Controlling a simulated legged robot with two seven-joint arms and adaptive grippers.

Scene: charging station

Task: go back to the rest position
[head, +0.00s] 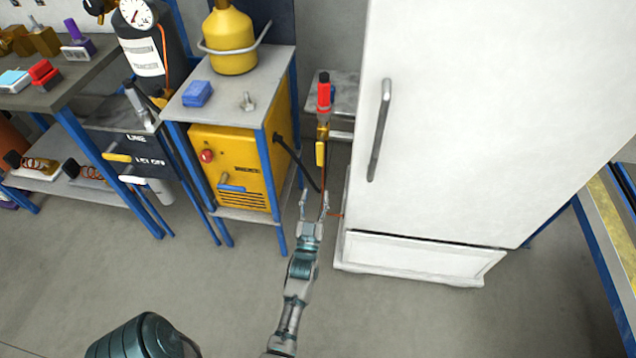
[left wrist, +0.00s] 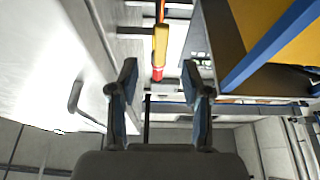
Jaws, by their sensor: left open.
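My left gripper (head: 314,206) is open and empty in the head view, with its arm reaching up from the bottom middle. It is in the gap between the yellow machine's stand and the white cabinet. In the left wrist view its two fingers (left wrist: 160,98) are spread apart with nothing between them. A red and yellow tool (head: 323,105) stands upright beyond the gripper, and it also shows in the left wrist view (left wrist: 160,48) past the fingertips. The gripper looks apart from it. My right gripper is not in view.
The white cabinet (head: 490,110) with a grey handle (head: 379,130) stands close on the right. The yellow machine (head: 228,168) sits in a blue-legged stand (head: 225,105) on the left. A workbench (head: 60,88) is farther left. The floor (head: 420,320) in front is clear.

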